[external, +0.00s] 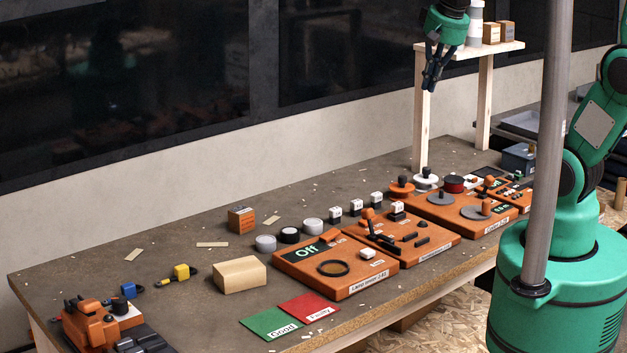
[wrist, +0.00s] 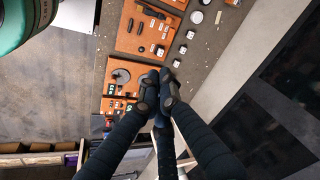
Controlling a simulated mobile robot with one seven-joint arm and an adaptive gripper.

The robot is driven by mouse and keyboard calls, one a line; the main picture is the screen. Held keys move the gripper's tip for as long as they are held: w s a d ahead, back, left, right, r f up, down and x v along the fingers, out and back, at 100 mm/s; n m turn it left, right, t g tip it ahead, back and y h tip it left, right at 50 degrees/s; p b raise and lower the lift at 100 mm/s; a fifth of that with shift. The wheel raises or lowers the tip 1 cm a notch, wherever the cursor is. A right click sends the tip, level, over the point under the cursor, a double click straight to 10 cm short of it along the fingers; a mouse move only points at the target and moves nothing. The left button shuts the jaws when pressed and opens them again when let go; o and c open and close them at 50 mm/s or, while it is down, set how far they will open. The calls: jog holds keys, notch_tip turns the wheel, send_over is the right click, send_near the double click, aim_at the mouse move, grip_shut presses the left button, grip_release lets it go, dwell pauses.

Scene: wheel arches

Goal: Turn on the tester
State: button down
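The lamp tester (external: 303,269) is an orange board near the middle of the table in the external view. Its dark display (external: 306,251) reads "Off" in green. A black ring (external: 332,268) lies on its top, with a small white piece (external: 367,253) to the right and a small orange part (external: 330,238) at the back. My gripper (external: 430,87) hangs high at the back right, well away from the tester, with nothing seen in it. In the wrist view its dark fingers (wrist: 159,84) come close together at the tips; whether they are shut is unclear.
More orange boards with knobs and discs (external: 420,237) stand right of the tester. Green (external: 271,323) and red (external: 309,308) cards lie in front, a tan block (external: 239,275) to the left. A wooden shelf (external: 421,110) stands close to my gripper. The air above the table's left is clear.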

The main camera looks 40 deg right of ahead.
jog(key=w+a+f+m+g, duration=0.2)
jog(key=w+a+f+m, duration=0.45)
jog(key=w+f, duration=0.35)
jog(key=m+g+h+p, duration=0.2)
jog(key=m, duration=0.4)
send_over(339, 231)
jog(key=a, duration=0.4)
notch_tip(339, 231, down, 14)
jog(key=shift+w+d+f, duration=0.1)
jog(key=shift+d, duration=0.05)
jog(key=shift+f, duration=0.15)
jog(key=d+f, duration=0.1)
jog(key=f, duration=0.3)
jog(key=d+f+b, duration=0.1)
jog(key=f, duration=0.4)
jog(key=d+f, duration=0.1)
jog(key=f, duration=0.3)
jog(key=shift+f+b, duration=0.2)
jog(key=shift+b, duration=0.15)
jog(key=shift+d+f, duration=0.1)
